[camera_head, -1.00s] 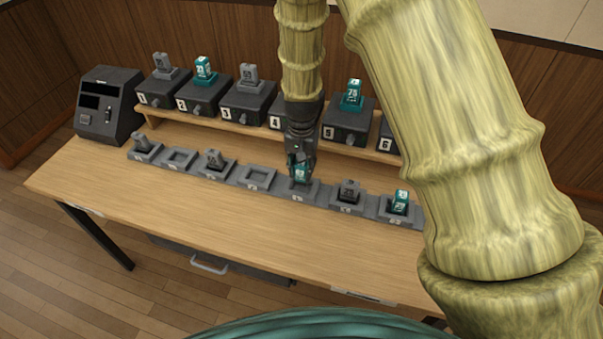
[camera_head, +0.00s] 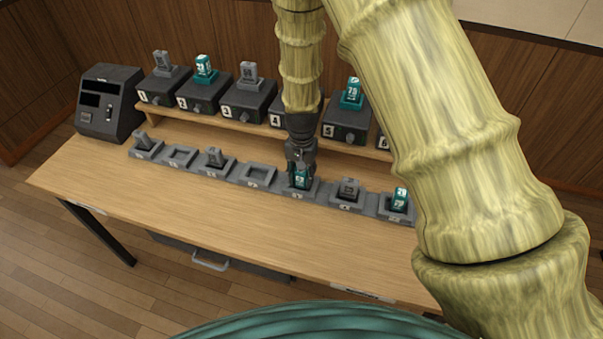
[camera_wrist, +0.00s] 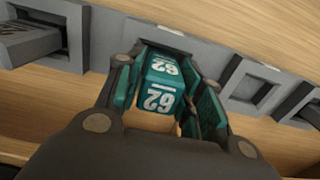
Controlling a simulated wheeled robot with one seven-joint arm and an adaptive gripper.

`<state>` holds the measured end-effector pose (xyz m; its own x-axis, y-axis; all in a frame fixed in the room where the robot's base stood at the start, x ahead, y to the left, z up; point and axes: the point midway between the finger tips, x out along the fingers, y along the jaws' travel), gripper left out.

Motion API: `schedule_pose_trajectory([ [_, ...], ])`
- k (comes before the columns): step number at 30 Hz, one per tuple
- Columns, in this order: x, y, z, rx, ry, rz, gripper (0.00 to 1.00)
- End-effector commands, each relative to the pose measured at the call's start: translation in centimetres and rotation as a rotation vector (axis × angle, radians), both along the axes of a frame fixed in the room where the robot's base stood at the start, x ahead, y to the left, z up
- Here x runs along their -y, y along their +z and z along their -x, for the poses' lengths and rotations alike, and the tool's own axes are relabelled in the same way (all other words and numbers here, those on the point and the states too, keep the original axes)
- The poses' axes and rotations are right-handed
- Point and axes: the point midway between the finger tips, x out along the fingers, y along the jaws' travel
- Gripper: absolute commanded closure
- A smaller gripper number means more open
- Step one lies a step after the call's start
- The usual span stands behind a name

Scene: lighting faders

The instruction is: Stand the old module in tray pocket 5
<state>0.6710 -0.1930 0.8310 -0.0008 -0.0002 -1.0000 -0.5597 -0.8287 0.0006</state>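A teal module marked 62 (camera_wrist: 160,92) stands upright between the fingers of my gripper (camera_wrist: 168,85) in the wrist view. The fingers lie close along both its sides and look shut on it. In the head view the module (camera_head: 301,178) is at the fifth tray pocket from the left (camera_head: 289,194), its lower end in or just above it. My gripper (camera_head: 300,160) is directly above this pocket. The module's foot is hidden, so I cannot tell whether it is fully seated. The pocket labels are too small to read surely.
In the tray row, the pocket left of my gripper (camera_head: 244,178) is empty. To its right stand a grey module (camera_head: 348,187) and a teal module (camera_head: 400,197). Numbered dark fader boxes (camera_head: 248,103) stand on the shelf behind. A dark console (camera_head: 105,115) stands at the left.

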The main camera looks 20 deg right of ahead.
Motion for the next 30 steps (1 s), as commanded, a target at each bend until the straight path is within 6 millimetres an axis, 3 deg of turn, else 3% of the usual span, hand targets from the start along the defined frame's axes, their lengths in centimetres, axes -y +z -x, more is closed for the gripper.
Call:
schedule_pose_trajectory([
  [16,0.0,0.8,0.0,0.0,0.0,0.0,0.47],
  [30,0.0,6.5,-0.1,0.002,0.0,0.0,0.47],
])
